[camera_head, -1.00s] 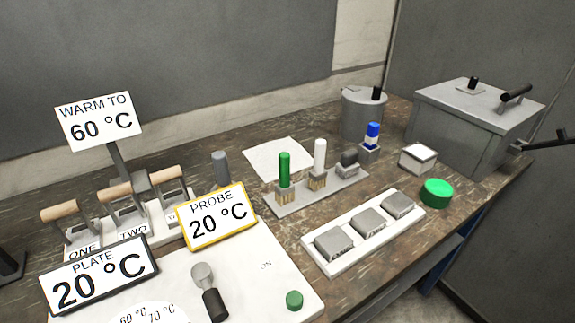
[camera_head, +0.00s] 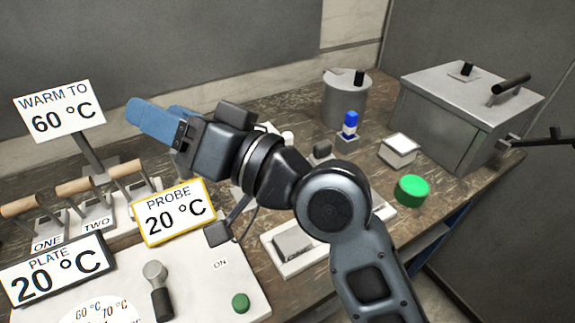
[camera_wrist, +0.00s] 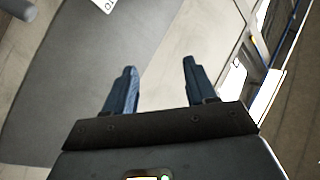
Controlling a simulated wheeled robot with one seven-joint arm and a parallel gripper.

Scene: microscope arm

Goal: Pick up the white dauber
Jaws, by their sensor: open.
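The white dauber (camera_head: 288,134) is almost wholly hidden behind my arm in the head view; only a small white bit of its top shows. A grey-topped dauber (camera_head: 322,150) stands to its right in the same rack, which is mostly covered by my arm. My gripper (camera_head: 150,120) is up at the left of the head view, its blue fingers pointing left, away from the dauber. In the wrist view its two fingers (camera_wrist: 158,75) are apart with nothing between them. No dauber shows in the wrist view.
A blue-and-white bottle (camera_head: 349,125), a metal can (camera_head: 346,103), a small white-topped box (camera_head: 397,150) and a green round lid (camera_head: 411,190) stand right of my arm. A large grey box (camera_head: 450,115) is behind. Signs and wooden-handled levers (camera_head: 75,187) are at left.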

